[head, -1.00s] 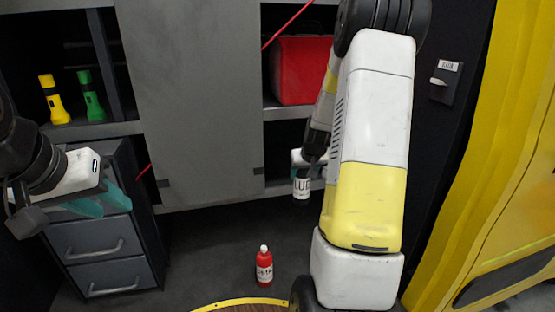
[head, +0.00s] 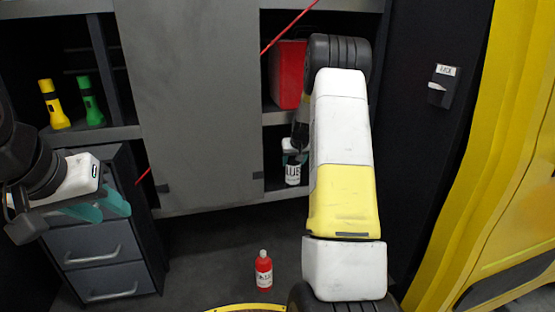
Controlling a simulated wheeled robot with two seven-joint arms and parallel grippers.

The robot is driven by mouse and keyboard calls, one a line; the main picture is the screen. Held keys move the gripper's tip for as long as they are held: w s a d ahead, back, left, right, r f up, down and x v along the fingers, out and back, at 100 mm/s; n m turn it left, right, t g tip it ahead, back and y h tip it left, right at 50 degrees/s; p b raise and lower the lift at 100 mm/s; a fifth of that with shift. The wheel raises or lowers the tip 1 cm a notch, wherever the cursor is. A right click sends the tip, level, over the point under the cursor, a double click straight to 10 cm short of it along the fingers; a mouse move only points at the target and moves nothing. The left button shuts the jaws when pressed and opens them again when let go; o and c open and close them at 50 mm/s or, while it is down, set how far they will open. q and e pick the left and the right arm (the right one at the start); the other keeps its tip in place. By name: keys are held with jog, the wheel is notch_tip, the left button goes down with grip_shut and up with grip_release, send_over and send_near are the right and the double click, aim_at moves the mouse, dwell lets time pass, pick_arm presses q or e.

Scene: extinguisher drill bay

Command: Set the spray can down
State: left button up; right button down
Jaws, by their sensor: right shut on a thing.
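The spray can (head: 292,174) is white with dark "LUB" lettering. It is upright in my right gripper (head: 293,158), in front of or at the lower shelf opening of the grey cabinet. My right gripper is shut on it; my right arm hides part of the gripper. I cannot tell whether the can's base touches the shelf (head: 285,195). My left gripper (head: 105,208), with teal fingers, is at the left in front of the drawers. Its fingers look apart, with nothing between them.
A red bottle (head: 264,271) with a white cap stands on the floor. A red box (head: 287,75) is on the shelf above. A drawer unit (head: 105,262) is below. A yellow panel (head: 470,170) is at right.

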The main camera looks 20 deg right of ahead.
jog(key=c, duration=0.5)
grip_release()
jog(key=shift+f, duration=0.1)
jog(key=s+a+r, duration=0.1)
jog(key=s+r, duration=0.1)
jog(key=s, duration=0.5)
jog(key=s+a+r, duration=0.1)
jog(key=s+r, duration=0.2)
jog(key=s, duration=0.4)
jog(key=s+a+r+n+y, duration=0.1)
jog(key=s+a+r+y, duration=0.1)
jog(key=s+a+r, duration=1.05)
jog(key=shift+n+y, duration=0.6)
jog(key=shift+n, duration=0.1)
jog(key=s+a+r, duration=0.1)
jog(key=s+a, duration=0.1)
jog(key=s, duration=0.3)
jog(key=s+a+r, duration=0.1)
jog(key=s+a, duration=0.2)
jog(key=s, duration=0.2)
jog(key=s+a+r, duration=0.1)
jog(key=s+a, duration=0.1)
jog(key=s, duration=0.3)
jog(key=shift+s+a+r, duration=0.2)
jog(key=shift+s+r, duration=0.05)
